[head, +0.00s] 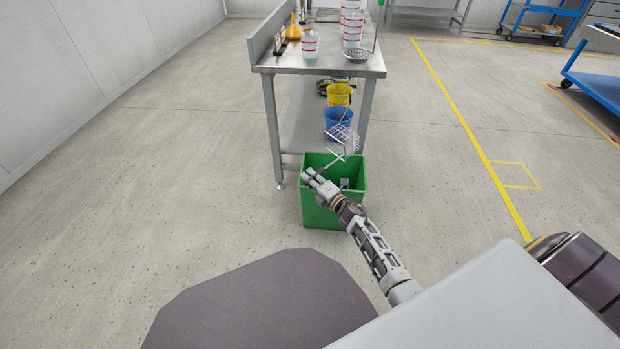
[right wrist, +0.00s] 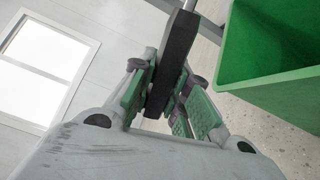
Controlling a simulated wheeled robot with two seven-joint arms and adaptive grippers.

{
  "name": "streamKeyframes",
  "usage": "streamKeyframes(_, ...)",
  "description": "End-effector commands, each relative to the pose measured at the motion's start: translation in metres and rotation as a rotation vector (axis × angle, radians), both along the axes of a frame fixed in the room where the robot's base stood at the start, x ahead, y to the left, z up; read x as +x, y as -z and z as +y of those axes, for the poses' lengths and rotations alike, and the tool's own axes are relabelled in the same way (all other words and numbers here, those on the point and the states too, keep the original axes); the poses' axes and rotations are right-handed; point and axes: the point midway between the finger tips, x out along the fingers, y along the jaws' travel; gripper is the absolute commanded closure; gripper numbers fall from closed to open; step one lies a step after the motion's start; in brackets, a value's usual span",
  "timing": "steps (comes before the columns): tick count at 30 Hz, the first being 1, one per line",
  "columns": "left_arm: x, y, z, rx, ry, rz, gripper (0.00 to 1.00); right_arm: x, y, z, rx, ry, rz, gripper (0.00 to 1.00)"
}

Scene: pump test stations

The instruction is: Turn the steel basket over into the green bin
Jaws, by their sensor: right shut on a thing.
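The green bin (head: 322,214) stands on the floor in front of the near end of the steel bench. It also shows at the upper right in the right wrist view (right wrist: 265,80). The steel basket (head: 343,137), a small wire basket, is held tilted above the bin's far side. I cannot tell whether anything is in it. My right gripper (head: 315,178) is over the bin's left part, shut on the basket's handle. The dark handle (right wrist: 176,55) shows between the fingers in the right wrist view. My left gripper is out of view.
The steel bench (head: 320,62) carries white tubs, a yellow funnel (head: 294,28) and a round strainer (head: 357,55). A blue bucket (head: 338,117) and a yellow bucket (head: 339,94) stand on its lower shelf (head: 297,135). The floor left of the bin is clear.

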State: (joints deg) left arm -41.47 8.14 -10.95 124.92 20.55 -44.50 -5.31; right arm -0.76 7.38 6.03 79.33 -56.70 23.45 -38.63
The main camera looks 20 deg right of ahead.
Motion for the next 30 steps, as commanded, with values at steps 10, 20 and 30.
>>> streamKeyframes(10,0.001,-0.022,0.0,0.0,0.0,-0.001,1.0,0.001,-0.019,-0.001,0.081,-0.002,0.014,1.0)
streamKeyframes(20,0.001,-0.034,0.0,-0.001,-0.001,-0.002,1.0,0.001,-0.028,-0.002,0.142,-0.002,0.025,1.0)
streamKeyframes(30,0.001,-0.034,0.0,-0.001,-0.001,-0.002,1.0,0.001,-0.028,-0.003,0.145,-0.002,0.026,1.0)
